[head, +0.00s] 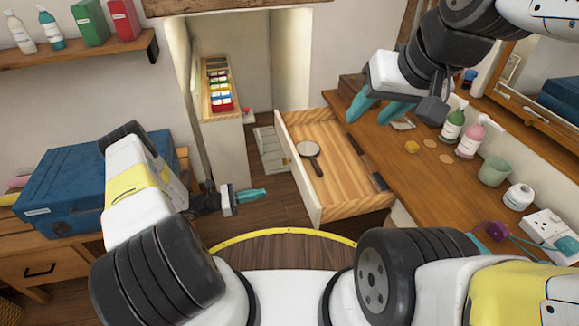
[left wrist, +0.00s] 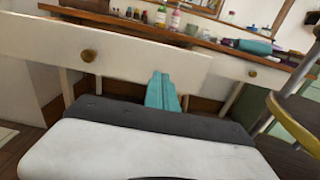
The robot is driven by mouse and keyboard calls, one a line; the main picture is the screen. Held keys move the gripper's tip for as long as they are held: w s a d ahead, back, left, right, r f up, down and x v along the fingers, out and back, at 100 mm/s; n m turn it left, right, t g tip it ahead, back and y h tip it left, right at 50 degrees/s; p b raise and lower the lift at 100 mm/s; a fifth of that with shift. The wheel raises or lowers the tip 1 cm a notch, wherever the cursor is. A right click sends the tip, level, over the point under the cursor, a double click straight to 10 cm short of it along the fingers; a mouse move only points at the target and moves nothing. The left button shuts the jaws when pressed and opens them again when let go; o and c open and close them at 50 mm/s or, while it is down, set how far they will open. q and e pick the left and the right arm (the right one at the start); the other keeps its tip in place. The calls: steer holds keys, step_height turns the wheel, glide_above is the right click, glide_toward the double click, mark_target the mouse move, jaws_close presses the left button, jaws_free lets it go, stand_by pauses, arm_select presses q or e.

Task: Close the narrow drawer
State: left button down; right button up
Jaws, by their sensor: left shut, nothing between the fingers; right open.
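A wooden drawer (head: 345,185) with a white front stands pulled out from the dressing table. A hand mirror (head: 309,149) and a dark, comb-like item (head: 378,181) lie in it. My left gripper (head: 251,195) is shut and empty, low over the floor, left of the drawer front and apart from it in the head view. In the left wrist view its teal fingertips (left wrist: 162,92) overlap the lower edge of a white drawer front (left wrist: 130,50); contact cannot be told. A brass knob (left wrist: 88,55) is left of them. My right gripper (head: 378,107) is open and empty above the dressing table.
The dressing table (head: 425,180) holds bottles (head: 454,122), a green cup (head: 494,170) and a purple item (head: 491,233). A blue case (head: 75,185) stands at left. A slim unit with colored items (head: 218,90) stands in the alcove. Bare floor (head: 265,215) lies before the drawer.

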mark_target(304, 185)
arm_select(q)
steer(key=x, duration=1.4)
